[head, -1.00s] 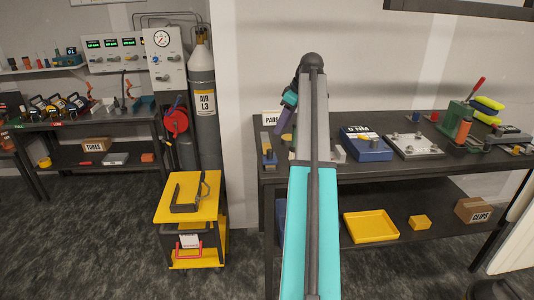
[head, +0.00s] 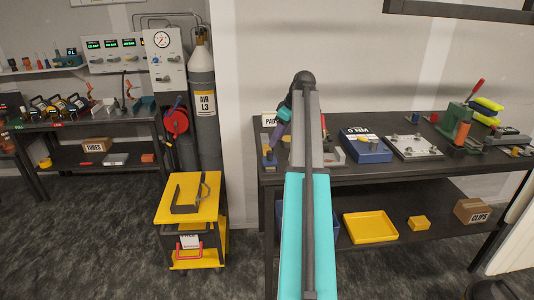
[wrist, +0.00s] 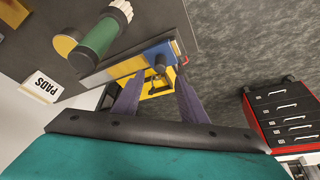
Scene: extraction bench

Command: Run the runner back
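The runner appears to be the blue block (wrist: 158,52) with a dark knob, at the end of a pale and yellow rail (wrist: 112,71) in the wrist view. In the head view the rail with its small block (head: 269,158) lies at the left end of the right-hand bench. My gripper (wrist: 158,78) has two purple fingers spread apart, with the knob showing near and between their tips. I cannot tell whether either finger touches it. In the head view a purple finger (head: 277,135) hangs just above the rail; my arm hides the other.
A PADS sign (wrist: 41,86) and a green cylinder (wrist: 98,40) are close to the rail. A blue box (head: 367,149) and a metal plate (head: 414,147) stand further right on the bench. A yellow cart (head: 187,198) is on the floor to the left.

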